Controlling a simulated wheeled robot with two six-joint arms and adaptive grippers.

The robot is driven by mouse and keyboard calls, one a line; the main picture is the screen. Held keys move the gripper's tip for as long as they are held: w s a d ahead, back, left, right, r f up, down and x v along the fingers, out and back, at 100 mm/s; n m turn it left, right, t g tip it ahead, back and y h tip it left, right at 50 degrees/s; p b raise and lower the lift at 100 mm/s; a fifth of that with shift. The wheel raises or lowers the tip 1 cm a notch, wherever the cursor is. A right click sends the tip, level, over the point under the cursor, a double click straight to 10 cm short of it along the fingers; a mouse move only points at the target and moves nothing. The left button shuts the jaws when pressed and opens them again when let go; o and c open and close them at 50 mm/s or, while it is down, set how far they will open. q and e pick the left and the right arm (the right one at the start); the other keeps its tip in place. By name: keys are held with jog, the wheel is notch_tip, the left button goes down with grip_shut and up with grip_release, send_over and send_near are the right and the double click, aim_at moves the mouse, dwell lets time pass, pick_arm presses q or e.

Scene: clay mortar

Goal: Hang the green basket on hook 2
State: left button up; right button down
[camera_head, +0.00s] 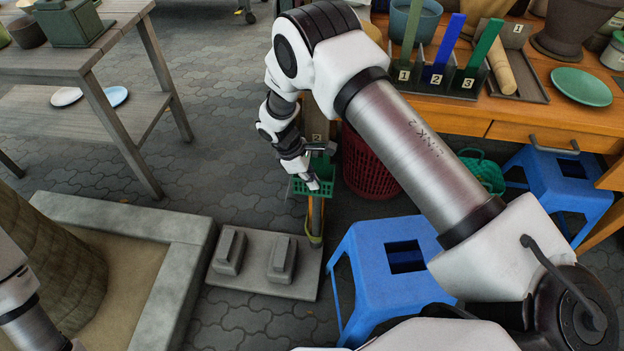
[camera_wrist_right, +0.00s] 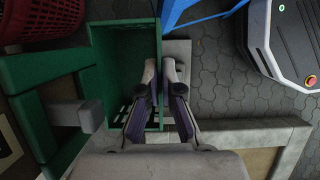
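The green basket (camera_head: 316,186) hangs in mid-air near the centre of the head view, at my right gripper (camera_head: 312,178). In the right wrist view, the basket (camera_wrist_right: 125,50) is open toward the camera. The fingers of my right gripper (camera_wrist_right: 160,68) lie on either side of its right wall and appear shut on it. A grey peg (camera_wrist_right: 72,113) on a green frame (camera_wrist_right: 25,85) reaches to the basket's left side; whether it passes inside the rim is unclear. A sign marked 2 (camera_head: 318,137) shows behind my wrist. My left gripper is out of view.
A blue stool (camera_head: 372,285) stands right of the basket, and a red basket (camera_head: 362,165) stands behind. A grey slab with two blocks (camera_head: 255,284) lies below left. A wooden workbench (camera_head: 470,120) holds numbered slots.

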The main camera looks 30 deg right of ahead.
jog(key=c, duration=1.2)
grip_release()
jog(key=shift+c, duration=0.2)
jog(key=shift+r, duration=0.1)
jog(key=v, duration=1.2)
jog(key=s+f+m+y+p, duration=0.1)
jog(key=s+f+m+p, duration=0.2)
jog(key=s, duration=0.9)
jog(key=s+d+f+m+y+p, duration=0.1)
jog(key=s+m+y+p, duration=0.3)
jog(key=s, duration=0.8)
jog(key=s+f+m+h+p, duration=0.15)
jog(key=s+p, duration=0.35)
jog(key=s, duration=0.7)
jog(key=w+m+t, duration=0.1)
jog(key=w, duration=0.1)
jog(key=w+m+t, duration=0.1)
jog(key=w, duration=0.1)
jog(key=shift+w+d+f+m+t, duration=0.1)
jog(key=shift+w+d+m+t, duration=0.15)
jog(key=shift+m+t, duration=0.1)
